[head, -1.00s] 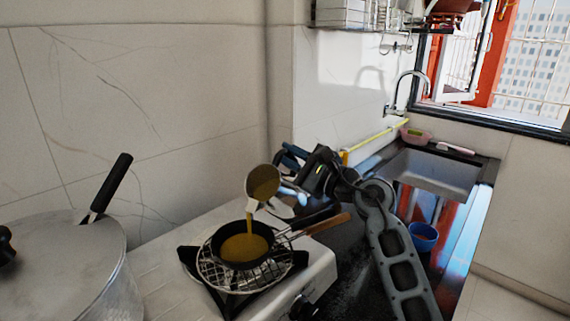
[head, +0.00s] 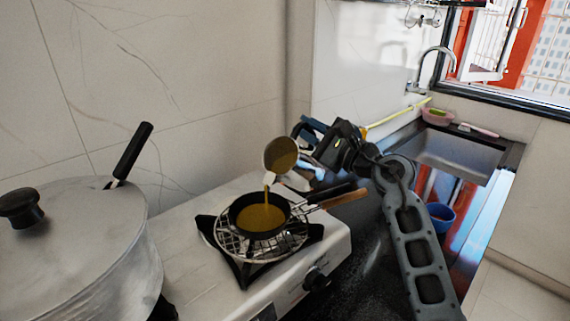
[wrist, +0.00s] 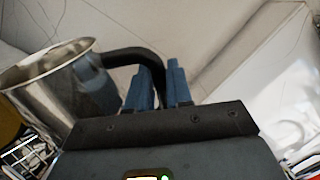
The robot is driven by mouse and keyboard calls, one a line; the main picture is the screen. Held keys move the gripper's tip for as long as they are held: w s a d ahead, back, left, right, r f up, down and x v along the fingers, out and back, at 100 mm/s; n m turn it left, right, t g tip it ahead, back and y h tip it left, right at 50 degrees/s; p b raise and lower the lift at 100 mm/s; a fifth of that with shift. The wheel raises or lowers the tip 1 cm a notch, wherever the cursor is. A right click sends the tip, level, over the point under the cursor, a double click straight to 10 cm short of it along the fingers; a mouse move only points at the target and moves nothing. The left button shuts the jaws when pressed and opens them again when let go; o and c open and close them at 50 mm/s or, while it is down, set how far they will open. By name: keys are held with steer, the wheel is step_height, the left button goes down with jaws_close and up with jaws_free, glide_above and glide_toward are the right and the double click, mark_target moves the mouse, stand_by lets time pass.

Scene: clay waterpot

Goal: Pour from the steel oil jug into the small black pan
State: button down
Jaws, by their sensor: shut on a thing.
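The steel oil jug (head: 300,178) is tilted steeply above the small black pan, its mouth turned toward me with golden-brown oil inside. A thin stream of oil (head: 268,187) falls from its lip into the small black pan (head: 237,206), where a pool of oil covers the bottom. The pan sits on a wire rack (head: 233,245) over the stove burner, its handle pointing right. My gripper (head: 310,132) is shut on the jug's handle. In the wrist view the blue fingers (wrist: 160,88) close around the dark handle, and the jug (wrist: 50,85) shows at left.
A large lidded pot (head: 85,240) with a black-handled utensil stands at the left of the white stove (head: 190,285). A wooden handle (head: 343,199) sticks out right of the pan. A sink (head: 455,158) and blue bowl (head: 440,217) lie farther right. The wall is close behind.

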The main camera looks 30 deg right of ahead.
steer(key=shift+r, duration=0.1)
steer(key=shift+d+r+m+p, duration=0.1)
steer(key=shift+r+m+p, duration=0.2)
steer(key=shift+r+p, duration=0.55)
steer(key=p, duration=0.1)
steer(key=r+m+p, duration=0.1)
steer(key=shift+w+d+p, duration=0.15)
steer(key=shift+d+p, duration=0.1)
steer(key=shift+p, duration=0.05)
steer(key=shift+m, duration=0.3)
steer(key=shift+d, duration=0.1)
